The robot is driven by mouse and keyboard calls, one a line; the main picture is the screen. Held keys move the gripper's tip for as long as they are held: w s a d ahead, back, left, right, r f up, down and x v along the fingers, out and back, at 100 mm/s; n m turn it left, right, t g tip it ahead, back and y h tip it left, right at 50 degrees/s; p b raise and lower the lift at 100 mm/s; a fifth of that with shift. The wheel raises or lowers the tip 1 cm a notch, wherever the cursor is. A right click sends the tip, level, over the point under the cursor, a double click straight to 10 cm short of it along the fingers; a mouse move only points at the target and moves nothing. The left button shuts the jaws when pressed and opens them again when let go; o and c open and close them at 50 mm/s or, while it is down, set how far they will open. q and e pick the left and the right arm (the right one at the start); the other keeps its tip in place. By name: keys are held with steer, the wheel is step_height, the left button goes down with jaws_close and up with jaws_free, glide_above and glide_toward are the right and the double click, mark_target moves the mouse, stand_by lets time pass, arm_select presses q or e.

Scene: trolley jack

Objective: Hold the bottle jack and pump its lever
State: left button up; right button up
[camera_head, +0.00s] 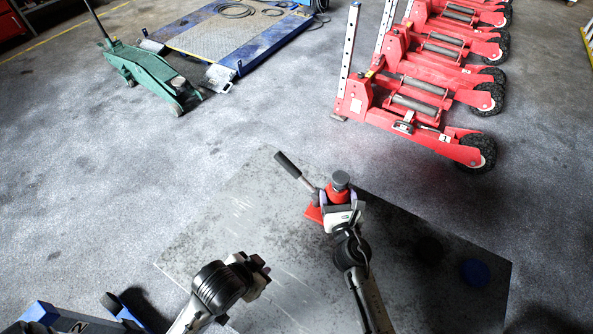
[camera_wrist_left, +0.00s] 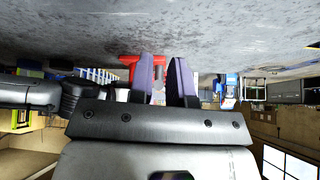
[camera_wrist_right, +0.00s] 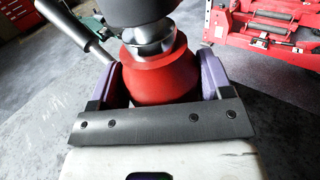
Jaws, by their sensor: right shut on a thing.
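The bottle jack (camera_head: 337,192) is red with a dark grey top cap, and stands on the dark metal plate. Its lever (camera_head: 287,164) has a black grip and slants up to the left; it also shows at the upper left of the right wrist view (camera_wrist_right: 60,15). My right gripper (camera_head: 341,204) is shut around the jack's red body, one finger on each side in the right wrist view (camera_wrist_right: 158,78). My left gripper (camera_head: 264,272) is empty, lower left of the jack and apart from the lever. Its fingers have a gap between them in the left wrist view (camera_wrist_left: 162,78).
The metal plate (camera_head: 210,235) lies on the concrete floor. A green trolley jack (camera_head: 145,68) and a blue-edged platform (camera_head: 225,35) are at the back left. Red wheeled lifting units (camera_head: 420,115) stand at the back right.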

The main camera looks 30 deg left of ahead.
arm_select(q)
steer(key=w+r+t, duration=0.1)
steer(key=w+r, duration=0.2)
steer(key=w+d+r+t, duration=0.1)
steer(key=w+r, duration=0.2)
steer(key=w+d+r+t, duration=0.1)
steer(key=w+r, duration=0.2)
steer(key=shift+w+d, duration=0.15)
steer(key=shift+w, duration=0.2)
jaws_close()
steer(key=w+a+r+m+t+y, duration=0.1)
steer(key=w+a+r+t+y, duration=0.1)
steer(key=w+r+y, duration=0.4)
steer(key=shift+a+r, duration=0.15)
steer(key=shift+a, duration=0.35)
steer(key=shift+w, duration=0.1)
